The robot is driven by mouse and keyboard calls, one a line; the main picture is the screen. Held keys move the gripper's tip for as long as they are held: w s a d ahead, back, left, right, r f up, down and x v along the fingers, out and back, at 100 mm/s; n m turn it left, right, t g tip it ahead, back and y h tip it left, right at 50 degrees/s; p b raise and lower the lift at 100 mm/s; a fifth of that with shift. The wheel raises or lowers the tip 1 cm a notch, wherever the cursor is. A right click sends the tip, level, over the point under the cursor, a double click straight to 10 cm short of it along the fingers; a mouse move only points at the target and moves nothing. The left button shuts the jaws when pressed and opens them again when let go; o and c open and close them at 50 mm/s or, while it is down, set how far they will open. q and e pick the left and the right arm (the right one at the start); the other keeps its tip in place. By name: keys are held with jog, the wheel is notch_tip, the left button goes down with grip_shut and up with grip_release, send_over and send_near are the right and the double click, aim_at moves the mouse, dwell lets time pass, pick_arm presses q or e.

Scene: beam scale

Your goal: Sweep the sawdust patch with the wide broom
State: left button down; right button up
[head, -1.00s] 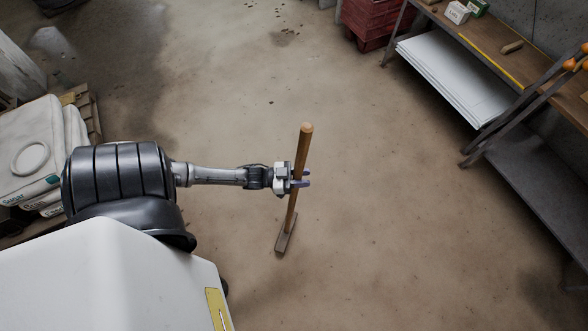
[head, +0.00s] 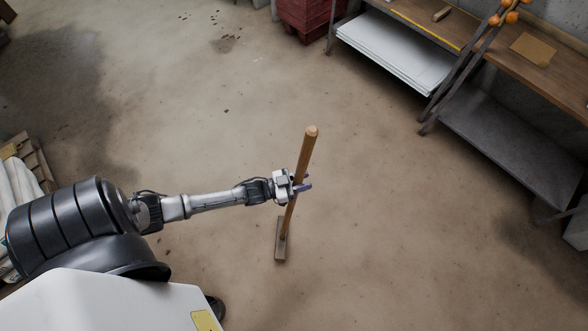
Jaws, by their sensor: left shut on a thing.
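The wide broom (head: 306,155) has a light wooden handle and a flat grey-brown head (head: 281,242) low at the floor. My left gripper (head: 299,186) is shut around the handle, below its top end. The broom stands nearly upright, and I cannot tell whether its head touches the floor. A small dark speckled patch (head: 225,43) lies on the floor at the far upper left; I cannot tell whether it is the sawdust. My right gripper is not in view.
Open concrete floor (head: 400,230) surrounds the broom. Shelving with a wooden top (head: 560,75) and white sheets (head: 395,50) runs along the upper right. A red crate (head: 305,15) stands at the top. A pallet (head: 28,160) with white sacks is at the left edge.

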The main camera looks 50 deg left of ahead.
pick_arm(q)
jog(key=w+d+b, duration=0.1)
jog(key=w+d, duration=0.5)
jog(key=w, duration=0.1)
jog(key=shift+w+d+r+b, duration=0.15)
jog(key=shift+w+d+b, duration=0.15)
jog(key=shift+d, duration=0.05)
dwell(0.4)
notch_tip(320, 180, up, 5)
jog(key=p, duration=0.4)
dwell(0.4)
dwell(0.5)
